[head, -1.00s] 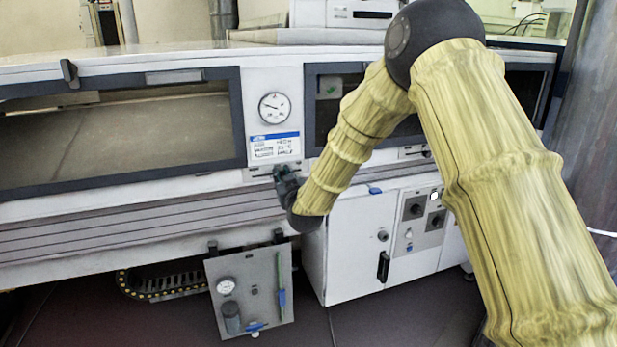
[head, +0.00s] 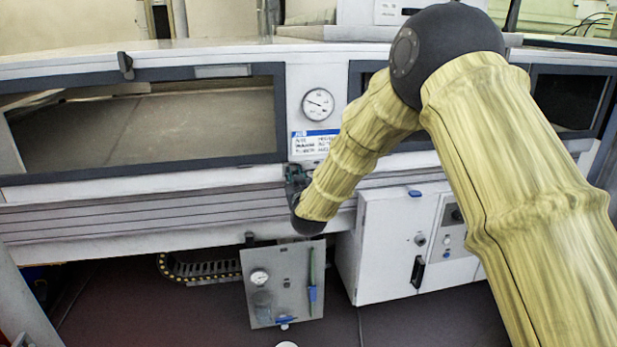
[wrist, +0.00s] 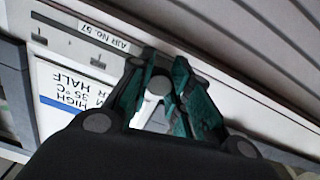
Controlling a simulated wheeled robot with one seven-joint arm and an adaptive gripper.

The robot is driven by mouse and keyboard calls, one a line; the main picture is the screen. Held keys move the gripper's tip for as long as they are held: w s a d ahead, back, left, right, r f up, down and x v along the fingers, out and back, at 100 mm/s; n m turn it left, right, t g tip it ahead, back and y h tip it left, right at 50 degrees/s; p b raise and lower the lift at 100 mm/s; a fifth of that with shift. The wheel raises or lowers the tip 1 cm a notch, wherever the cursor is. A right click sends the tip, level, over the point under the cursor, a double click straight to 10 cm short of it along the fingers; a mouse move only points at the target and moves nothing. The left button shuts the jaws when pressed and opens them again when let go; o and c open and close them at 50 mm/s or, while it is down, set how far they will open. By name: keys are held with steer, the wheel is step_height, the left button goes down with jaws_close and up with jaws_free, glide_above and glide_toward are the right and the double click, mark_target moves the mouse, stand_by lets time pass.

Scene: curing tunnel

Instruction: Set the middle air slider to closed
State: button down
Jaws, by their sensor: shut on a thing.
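The middle air slider's plate (wrist: 70,45) is a pale strip with small marks and an upside-down label (wrist: 103,38) reading "AIR NO. 57". My gripper (wrist: 158,72) has its teal-padded fingers closed around a small pale knob (wrist: 157,86) at the right end of the visible strip in the wrist view. The fingers cover much of the knob and its slot. In the head view my gripper (head: 296,176) is at the panel, below the left part of the placard (head: 313,143). The slider itself is mostly hidden there by my gripper and arm.
A round gauge (head: 318,104) sits above the placard. A dark-framed window (head: 145,122) is to the left. A white cabinet (head: 385,245) and a hanging grey board (head: 283,285) are below. Ribbed panelling (head: 140,215) runs under the windows.

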steer(key=shift+a+r, duration=0.15)
steer(key=shift+a, duration=0.1)
steer(key=c, duration=1.3)
jaws_free()
steer(key=shift+a, duration=0.2)
steer(key=shift+d, duration=0.3)
steer(key=v, duration=1.2)
